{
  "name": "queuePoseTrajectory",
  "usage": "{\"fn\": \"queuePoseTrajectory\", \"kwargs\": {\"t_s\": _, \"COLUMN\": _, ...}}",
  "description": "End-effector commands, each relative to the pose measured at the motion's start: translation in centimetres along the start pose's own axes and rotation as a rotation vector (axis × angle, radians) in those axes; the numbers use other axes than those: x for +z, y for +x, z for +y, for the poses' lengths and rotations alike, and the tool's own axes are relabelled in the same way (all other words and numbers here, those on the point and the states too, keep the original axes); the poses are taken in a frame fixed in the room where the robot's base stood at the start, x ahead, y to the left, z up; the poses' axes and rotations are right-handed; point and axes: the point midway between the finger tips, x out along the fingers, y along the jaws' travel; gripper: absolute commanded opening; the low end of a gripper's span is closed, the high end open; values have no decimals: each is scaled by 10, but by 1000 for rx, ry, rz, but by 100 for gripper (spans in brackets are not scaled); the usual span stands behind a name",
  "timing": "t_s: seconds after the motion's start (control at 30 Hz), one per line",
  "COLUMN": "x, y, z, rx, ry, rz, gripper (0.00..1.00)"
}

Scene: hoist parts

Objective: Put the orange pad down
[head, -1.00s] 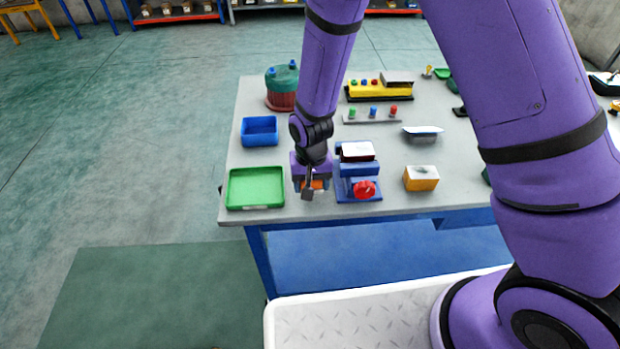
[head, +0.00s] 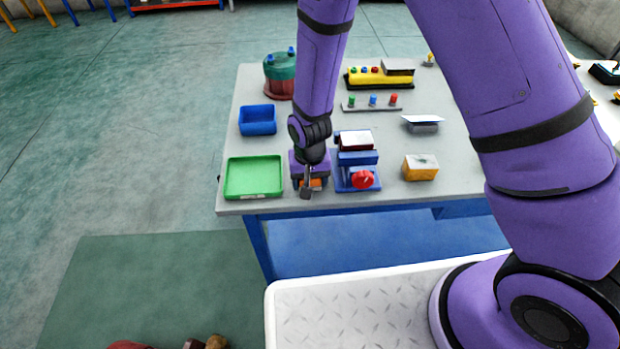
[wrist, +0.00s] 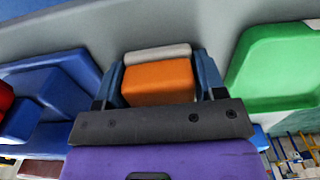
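The orange pad (wrist: 160,82) is an orange block with a pale grey strip along one end. In the wrist view it sits between the two blue fingers of my gripper (wrist: 160,88), which touch its sides. In the head view my gripper (head: 309,184) points down at the front of the workbench (head: 400,198), between the green tray and the blue vise. Only a small orange patch of the pad (head: 314,184) shows there. I cannot tell whether the pad touches the bench top.
The green tray (head: 254,178) is close on the left; the blue vise with a red knob (head: 363,179) is close on the right. A blue bin (head: 258,121) stands behind the tray. An orange-and-grey block (head: 420,168) stands further right. The bench's front edge is near.

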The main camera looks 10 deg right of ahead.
Motion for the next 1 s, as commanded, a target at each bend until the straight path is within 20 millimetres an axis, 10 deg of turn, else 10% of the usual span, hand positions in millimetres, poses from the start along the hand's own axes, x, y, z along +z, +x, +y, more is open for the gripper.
{"fn": "queuePoseTrajectory", "kwargs": {"t_s": 0.67, "x": 4, "y": 5, "z": 6, "rx": 11, "ry": 3, "rz": -11, "gripper": 88}}
{"fn": "queuePoseTrajectory", "kwargs": {"t_s": 1.0, "x": 3, "y": -39, "z": 2, "rx": 5, "ry": 1, "rz": -5, "gripper": 88}}
